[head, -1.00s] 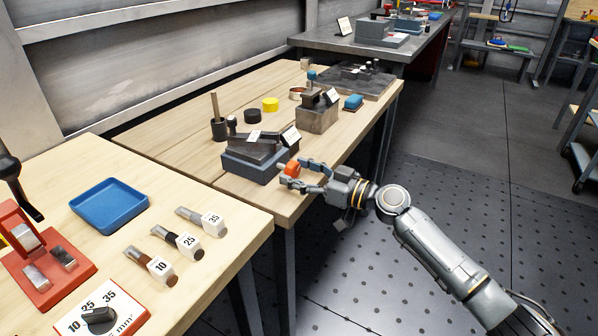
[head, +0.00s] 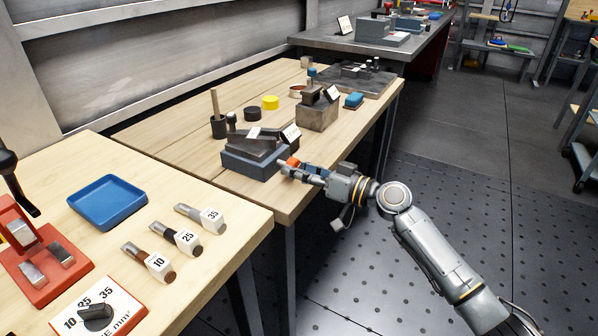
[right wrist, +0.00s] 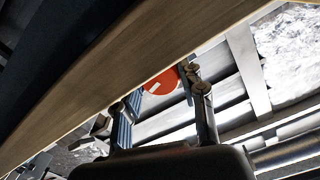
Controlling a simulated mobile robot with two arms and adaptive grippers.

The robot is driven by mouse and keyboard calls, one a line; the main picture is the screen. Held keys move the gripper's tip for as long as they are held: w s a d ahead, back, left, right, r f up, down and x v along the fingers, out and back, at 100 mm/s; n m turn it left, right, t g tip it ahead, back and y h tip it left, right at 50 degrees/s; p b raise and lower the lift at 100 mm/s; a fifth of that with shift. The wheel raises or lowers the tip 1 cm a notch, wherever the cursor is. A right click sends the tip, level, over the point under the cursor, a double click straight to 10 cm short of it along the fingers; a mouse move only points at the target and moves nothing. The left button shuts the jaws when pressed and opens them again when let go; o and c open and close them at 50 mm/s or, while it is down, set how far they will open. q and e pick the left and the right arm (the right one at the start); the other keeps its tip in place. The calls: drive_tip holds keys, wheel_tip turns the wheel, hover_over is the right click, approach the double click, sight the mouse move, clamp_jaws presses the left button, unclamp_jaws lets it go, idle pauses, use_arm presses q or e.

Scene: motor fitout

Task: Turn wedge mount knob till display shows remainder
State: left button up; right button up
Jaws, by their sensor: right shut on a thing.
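The wedge mount (head: 249,164) is a dark blue-grey block with a sloped grey top, near the front edge of the middle wooden table. Its orange-red knob (head: 294,161) faces the floor side and is partly hidden by my fingers. My right gripper (head: 290,166) is shut on this knob. In the right wrist view the knob (right wrist: 160,82) is a red disc with a white mark, between the two fingers (right wrist: 163,103). My left gripper is not in view.
A black cup with a stick (head: 218,127) stands behind the mount. The near table holds a blue tray (head: 107,202), numbered pieces and a dial plate. The perforated floor at right is clear.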

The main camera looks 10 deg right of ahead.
drive_tip(key=shift+m, duration=0.3)
drive_tip(key=o, duration=1.1)
drive_tip(key=shift+o, duration=0.2)
drive_tip(key=v, duration=0.8)
